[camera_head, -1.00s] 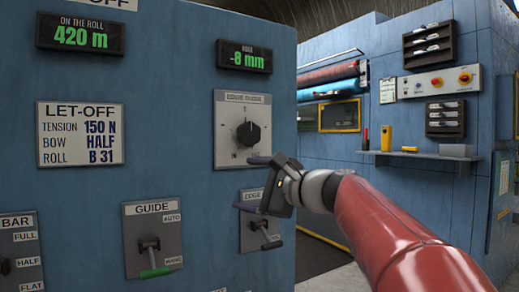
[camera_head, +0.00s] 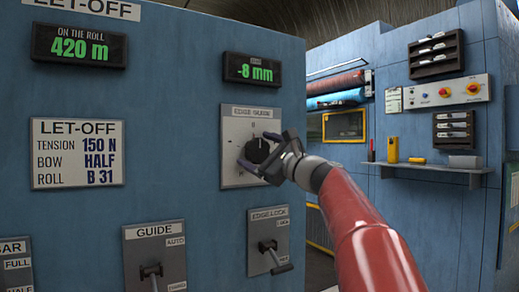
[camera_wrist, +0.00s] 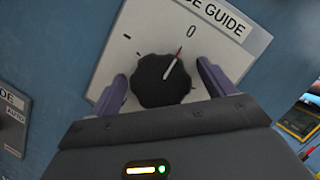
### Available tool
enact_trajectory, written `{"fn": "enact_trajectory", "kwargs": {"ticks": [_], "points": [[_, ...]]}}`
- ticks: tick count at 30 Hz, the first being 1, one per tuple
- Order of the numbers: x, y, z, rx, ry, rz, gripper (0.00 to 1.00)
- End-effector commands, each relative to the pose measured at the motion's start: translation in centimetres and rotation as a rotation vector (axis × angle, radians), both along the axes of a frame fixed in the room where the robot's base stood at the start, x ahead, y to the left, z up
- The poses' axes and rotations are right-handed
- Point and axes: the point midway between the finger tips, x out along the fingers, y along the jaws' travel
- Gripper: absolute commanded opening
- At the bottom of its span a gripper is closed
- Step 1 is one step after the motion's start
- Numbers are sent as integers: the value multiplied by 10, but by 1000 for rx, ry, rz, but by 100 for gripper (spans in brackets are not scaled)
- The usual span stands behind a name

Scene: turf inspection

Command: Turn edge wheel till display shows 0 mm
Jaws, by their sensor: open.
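The edge wheel, a black scalloped knob (camera_head: 257,151), sits on the pale EDGE GUIDE plate (camera_head: 232,172) on the blue panel. In the wrist view the knob (camera_wrist: 160,80) has a white and red pointer line aimed up and right, near the "0" mark. The edge display (camera_head: 254,69) above it reads -8 mm in green. My gripper (camera_head: 262,158) is open at the knob. In the wrist view its purple fingers stand on either side of the knob, with a gap visible at each side. In the head view the gripper partly covers the plate's right side.
The EDGE-LOCK lever plate (camera_head: 268,241) is below the knob, and the GUIDE lever plate (camera_head: 155,258) is lower left. A LET-OFF sign (camera_head: 78,153) and a 420 m display (camera_head: 78,46) are at left. A shelf with small items (camera_head: 430,170) is at right.

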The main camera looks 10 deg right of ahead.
Motion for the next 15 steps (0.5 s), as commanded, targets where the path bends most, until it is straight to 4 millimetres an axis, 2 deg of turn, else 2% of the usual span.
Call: {"fn": "enact_trajectory", "kwargs": {"ticks": [6, 15], "points": [[0, 0, 0, 0, 0, 0, 82], [0, 0, 0, -1, 0, 1, 44]]}}
